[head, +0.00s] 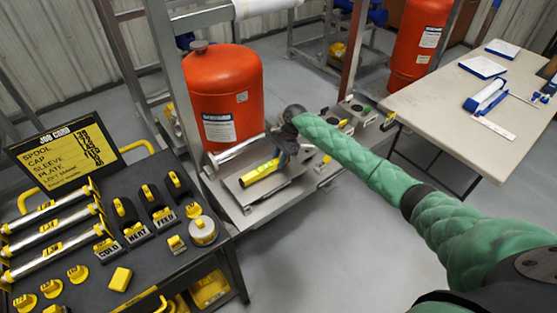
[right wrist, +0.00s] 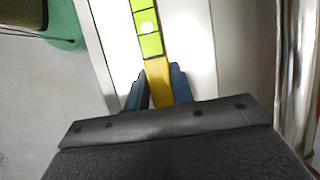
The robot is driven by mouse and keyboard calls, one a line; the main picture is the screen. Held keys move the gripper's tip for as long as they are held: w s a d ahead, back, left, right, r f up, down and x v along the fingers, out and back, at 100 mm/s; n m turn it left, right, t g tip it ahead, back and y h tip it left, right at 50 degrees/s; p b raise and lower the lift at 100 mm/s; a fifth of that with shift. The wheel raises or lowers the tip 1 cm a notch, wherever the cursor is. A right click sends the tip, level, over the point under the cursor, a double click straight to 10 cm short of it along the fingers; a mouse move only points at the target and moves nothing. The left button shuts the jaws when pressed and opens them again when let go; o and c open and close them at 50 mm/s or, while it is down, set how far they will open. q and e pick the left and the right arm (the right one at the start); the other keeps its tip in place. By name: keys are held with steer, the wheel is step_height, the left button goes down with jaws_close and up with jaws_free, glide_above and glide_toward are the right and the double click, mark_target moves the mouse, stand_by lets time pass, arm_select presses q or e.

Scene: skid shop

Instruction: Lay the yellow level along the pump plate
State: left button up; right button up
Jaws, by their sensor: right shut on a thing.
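The yellow level (head: 260,172) lies over the grey pump plate (head: 239,198) on the skid, in front of the orange tank. My right gripper (head: 283,158) is shut on the level near its right end. The right wrist view shows the level (right wrist: 148,38), with a bright green-yellow section, running away from between the blue fingers of the gripper (right wrist: 158,88). The pale plate (right wrist: 195,50) shows beneath it there. I cannot tell whether the level touches the plate. My left gripper is not in view.
The orange tank (head: 222,95) stands behind the plate, and a metal pipe (head: 238,149) runs behind the level. A dark cart (head: 150,262) with yellow-labelled parts and a job card board (head: 65,150) stands at left. A pale table (head: 440,88) with papers stands at right.

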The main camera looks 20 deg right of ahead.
steer(key=shift+f+p, duration=0.25)
steer(key=shift+p, duration=0.2)
stand_by(0.3)
steer(key=o, duration=1)
steer(key=shift+c, duration=0.5)
steer(key=shift+r, duration=0.1)
steer(key=shift+r+p, duration=1.4)
steer(key=shift+p, duration=0.15)
steer(key=shift+r, duration=2.45)
